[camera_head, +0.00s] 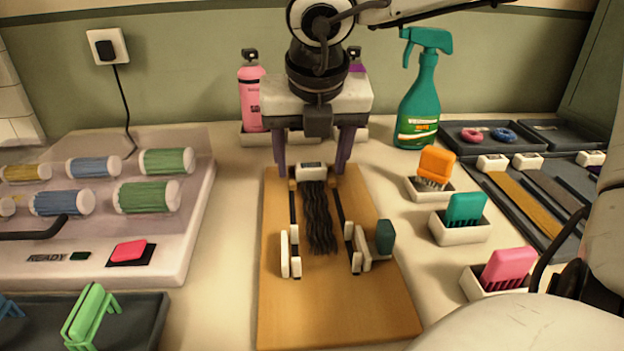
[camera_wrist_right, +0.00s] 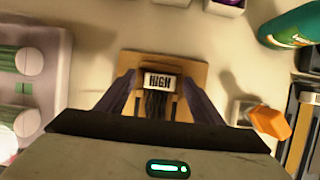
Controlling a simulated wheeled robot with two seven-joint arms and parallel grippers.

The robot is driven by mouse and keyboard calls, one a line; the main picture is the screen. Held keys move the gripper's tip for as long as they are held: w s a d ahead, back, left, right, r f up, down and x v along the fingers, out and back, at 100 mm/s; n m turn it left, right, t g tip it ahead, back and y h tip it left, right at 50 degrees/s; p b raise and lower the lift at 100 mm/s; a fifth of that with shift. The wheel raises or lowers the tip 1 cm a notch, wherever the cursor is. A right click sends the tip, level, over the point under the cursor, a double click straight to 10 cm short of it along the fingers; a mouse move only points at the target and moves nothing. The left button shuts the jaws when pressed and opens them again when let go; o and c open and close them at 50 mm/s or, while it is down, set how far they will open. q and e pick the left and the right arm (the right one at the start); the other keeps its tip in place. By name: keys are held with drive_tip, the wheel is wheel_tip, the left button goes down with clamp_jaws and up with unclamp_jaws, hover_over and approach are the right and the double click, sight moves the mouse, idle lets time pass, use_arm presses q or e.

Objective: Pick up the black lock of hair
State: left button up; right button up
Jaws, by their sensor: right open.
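The black lock of hair (camera_head: 319,220) lies lengthwise on a wooden board (camera_head: 340,318), between two dark rails. Its far end is in a white block (camera_head: 312,172), which reads "HIGH" in the right wrist view (camera_wrist_right: 159,81). In that view the hair (camera_wrist_right: 153,105) is partly hidden by my gripper body. My right gripper (camera_head: 311,166) points down over the far end of the board. It is open, with one purple-grey finger on each side of the white block, and holds nothing. My left gripper is not in view.
Right of the board stand orange (camera_head: 436,164), teal (camera_head: 465,208) and pink (camera_head: 508,267) combs in white holders. A green spray bottle (camera_head: 419,95) and pink bottle (camera_head: 251,95) stand behind. A roller station (camera_head: 200,215) is left; a tray of strands (camera_head: 540,205) is right.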

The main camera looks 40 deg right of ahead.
drive_tip(key=c, duration=1.2)
wheel_tip(320, 180, up, 10)
drive_tip(key=shift+f+p, duration=0.1)
drive_tip(key=shift+p, duration=0.85)
